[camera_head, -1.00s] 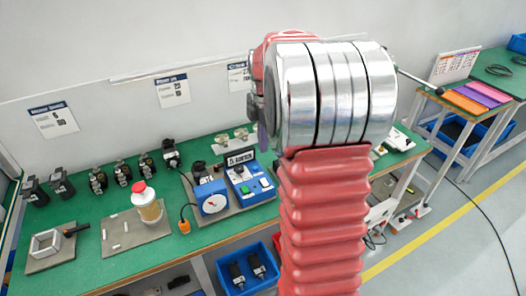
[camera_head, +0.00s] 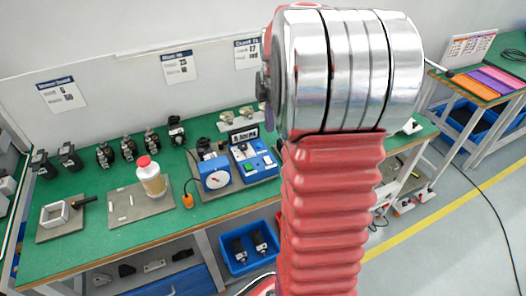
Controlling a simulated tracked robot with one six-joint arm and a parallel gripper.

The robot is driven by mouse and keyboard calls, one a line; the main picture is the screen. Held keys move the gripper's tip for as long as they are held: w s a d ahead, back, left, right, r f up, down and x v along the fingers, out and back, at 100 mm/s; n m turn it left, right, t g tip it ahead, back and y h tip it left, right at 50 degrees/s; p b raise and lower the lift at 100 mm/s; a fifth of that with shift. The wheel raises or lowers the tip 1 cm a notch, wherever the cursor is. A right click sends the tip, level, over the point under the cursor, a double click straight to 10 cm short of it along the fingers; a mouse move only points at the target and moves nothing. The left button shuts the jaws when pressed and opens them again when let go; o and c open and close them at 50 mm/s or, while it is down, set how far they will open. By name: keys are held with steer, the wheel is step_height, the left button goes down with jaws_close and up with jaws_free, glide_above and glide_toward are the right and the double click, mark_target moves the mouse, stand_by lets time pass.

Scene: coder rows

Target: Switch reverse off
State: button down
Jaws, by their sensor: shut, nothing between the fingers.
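A blue control box (camera_head: 254,161) stands on the green bench, left of my arm. A dark label plate sits at its top, and green and pale buttons show on its face. I cannot make out which control is reverse or how it is set. A blue unit with a round white dial (camera_head: 215,178) stands just left of the box.
A white bottle with a red cap (camera_head: 151,177) stands on a grey plate. Several black devices (camera_head: 127,149) line the bench's back. A square metal frame (camera_head: 56,214) lies at left. A blue bin (camera_head: 248,250) sits below. Grey floor is at right.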

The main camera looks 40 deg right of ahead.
mark_target(266, 158)
stand_by(0.3)
steer(key=f, duration=0.4)
steer(key=w+f, duration=0.1)
steer(key=f, duration=0.9)
steer(key=shift+w+d, duration=0.25)
steer(key=shift+w, duration=0.05)
